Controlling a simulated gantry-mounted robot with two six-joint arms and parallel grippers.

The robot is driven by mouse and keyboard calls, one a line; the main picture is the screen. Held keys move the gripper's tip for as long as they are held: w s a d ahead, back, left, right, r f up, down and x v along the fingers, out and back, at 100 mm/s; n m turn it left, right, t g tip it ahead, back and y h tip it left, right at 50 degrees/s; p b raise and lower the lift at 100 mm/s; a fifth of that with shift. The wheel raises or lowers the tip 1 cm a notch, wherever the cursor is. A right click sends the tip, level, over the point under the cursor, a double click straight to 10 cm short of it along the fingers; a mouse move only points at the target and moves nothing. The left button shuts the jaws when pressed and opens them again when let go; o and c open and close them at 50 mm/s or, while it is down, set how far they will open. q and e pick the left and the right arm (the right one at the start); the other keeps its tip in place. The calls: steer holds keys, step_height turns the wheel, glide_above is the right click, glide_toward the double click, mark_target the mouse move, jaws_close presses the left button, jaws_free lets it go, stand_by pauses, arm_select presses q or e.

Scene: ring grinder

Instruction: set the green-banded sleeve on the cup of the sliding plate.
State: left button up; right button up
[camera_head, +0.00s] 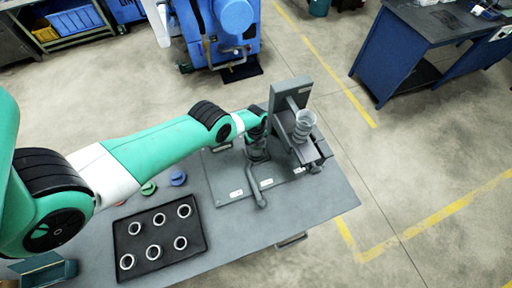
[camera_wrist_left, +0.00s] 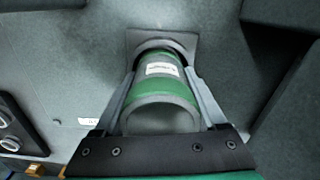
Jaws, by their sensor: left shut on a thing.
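The green-banded sleeve (camera_wrist_left: 161,90) is a grey tube with green around it and a small white label, seen from its open near end in the left wrist view. My left gripper (camera_wrist_left: 163,85) is shut on it, one finger on each side. Its far end is at a square grey plate (camera_wrist_left: 188,41), apparently the sliding plate; a dark rounded edge shows around that end. The cup is mostly hidden, and I cannot tell whether the sleeve is fully seated. In the head view my left gripper (camera_head: 257,148) is over the grinder's base, with the sleeve hard to make out. My right gripper is not in view.
The grinder's grey upright (camera_head: 289,95) and a clear ribbed cylinder (camera_head: 304,122) stand just right of my gripper. A lever (camera_head: 256,190) lies in front. A black tray (camera_head: 143,254) with several rings is at the front left, near small green (camera_head: 148,188) and blue (camera_head: 178,178) pieces.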

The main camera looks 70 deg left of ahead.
arm_select(q)
steer(key=shift+a+f+b, duration=0.1)
steer(key=shift+f+b, duration=0.3)
steer(key=shift+f, duration=0.2)
stand_by(0.8)
steer(key=o, duration=1.3)
steer(key=shift+r, duration=0.1)
steer(key=shift+s+r+p, duration=0.15)
steer(key=shift+r+p, duration=0.45)
steer(key=shift+p, duration=0.1)
steer(key=shift+s+a+r+p, duration=0.15)
steer(key=shift+r+p, duration=1.15)
steer(key=shift+r, duration=0.05)
steer(key=r+p, duration=0.3)
steer(key=shift+w+r, duration=0.25)
steer(key=shift+r, duration=0.05)
